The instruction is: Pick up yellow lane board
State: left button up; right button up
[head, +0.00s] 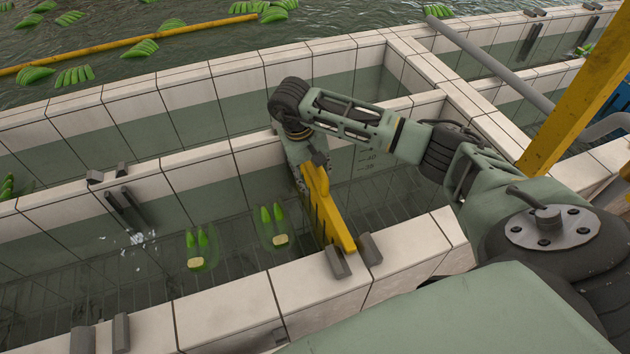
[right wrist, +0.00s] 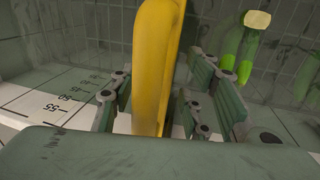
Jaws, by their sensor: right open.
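The yellow lane board (head: 328,212) stands upright on edge across the water lane in the head view, its near end between two grey brackets (head: 352,254) on the near wall. My right gripper (head: 316,160) is at the board's far upper end. In the right wrist view the board (right wrist: 154,65) rises between the open fingers of my right gripper (right wrist: 157,105), with a visible gap on the right side. My gripper hides part of the board's far end. My left gripper is not in view.
Tiled walls (head: 255,310) border the water lanes. Two pairs of green bananas (head: 197,250) float in the lane left of the board. A yellow post (head: 580,85) and grey pipe (head: 490,62) stand at the right. Grey bracket pairs (head: 100,335) line the walls.

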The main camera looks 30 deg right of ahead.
grip_shut()
dwell(0.3)
jog(key=shift+w+r, duration=0.15)
jog(key=shift+r, duration=0.05)
